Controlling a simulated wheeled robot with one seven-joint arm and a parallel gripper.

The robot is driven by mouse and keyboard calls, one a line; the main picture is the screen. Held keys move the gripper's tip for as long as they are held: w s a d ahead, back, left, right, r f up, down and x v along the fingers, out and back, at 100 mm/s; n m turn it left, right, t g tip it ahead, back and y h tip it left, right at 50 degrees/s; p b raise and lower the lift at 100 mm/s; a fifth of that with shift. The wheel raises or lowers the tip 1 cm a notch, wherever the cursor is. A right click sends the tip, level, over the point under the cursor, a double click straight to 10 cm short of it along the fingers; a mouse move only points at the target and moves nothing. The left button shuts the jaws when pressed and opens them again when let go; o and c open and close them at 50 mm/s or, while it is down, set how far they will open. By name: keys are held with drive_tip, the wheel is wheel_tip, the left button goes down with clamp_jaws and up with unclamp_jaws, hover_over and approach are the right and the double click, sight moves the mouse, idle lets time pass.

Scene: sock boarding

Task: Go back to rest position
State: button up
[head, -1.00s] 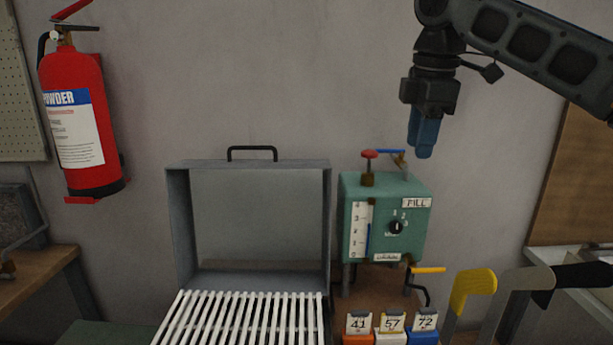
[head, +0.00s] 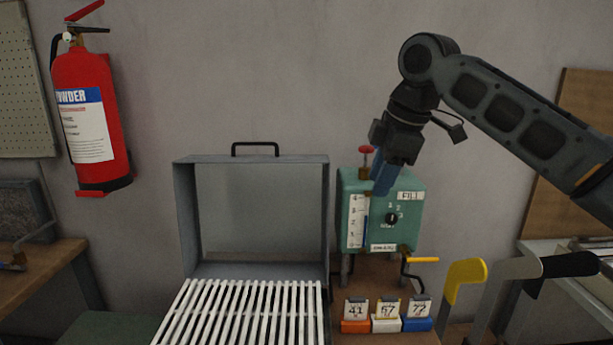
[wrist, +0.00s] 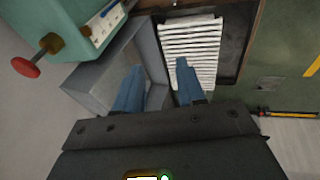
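My gripper (head: 382,176) has blue fingers and hangs in front of the upper part of the green machine in the head view. In the wrist view my gripper (wrist: 158,88) shows its two fingers spread apart, with nothing between them. The green machine (head: 408,228) has a dial, a level gauge, a red knob (head: 366,150) on top and a yellow-handled lever (head: 423,260) low on its right side. The fingers cover part of its top edge.
An open grey steam box (head: 182,215) with a white slatted rack (head: 240,312) stands left of the machine. Numbered orange, white and blue blocks (head: 386,325) sit in front. A red extinguisher (head: 90,120) hangs at left.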

drive_tip(key=s+a+f+m+t+y, duration=0.1)
drive_tip(key=s+a+f+m+y, duration=0.15)
drive_tip(key=a+f, duration=0.45)
drive_tip(key=s+a+f+m+t+y, duration=0.1)
drive_tip(key=s+a+f+y, duration=0.1)
drive_tip(key=a+f+y, duration=0.35)
drive_tip(key=s+a+f+m+t, duration=0.3)
drive_tip(key=s+f+m+t, duration=0.3)
drive_tip(key=s+f, duration=0.5)
drive_tip(key=s+d+f+m+t+h, duration=0.1)
drive_tip(key=s+d+f+m+h, duration=0.2)
drive_tip(key=s, duration=0.5)
drive_tip(key=s+d+f+m+t+h, duration=0.1)
drive_tip(key=s+d+m+h, duration=0.15)
drive_tip(key=s+d, duration=0.45)
drive_tip(key=s+d+f+m+t+h, duration=0.1)
drive_tip(key=s+d+f+m+h, duration=0.15)
drive_tip(key=s, duration=0.65)
drive_tip(key=s+d+r+h, duration=0.1)
drive_tip(key=s+d+r, duration=0.3)
drive_tip(key=s, duration=0.4)
drive_tip(key=s+d+r+h, duration=0.1)
drive_tip(key=s+d+r, duration=0.4)
drive_tip(key=s+d, duration=0.2)
drive_tip(key=shift+s+t, duration=0.4)
drive_tip(key=shift+s, duration=0.5)
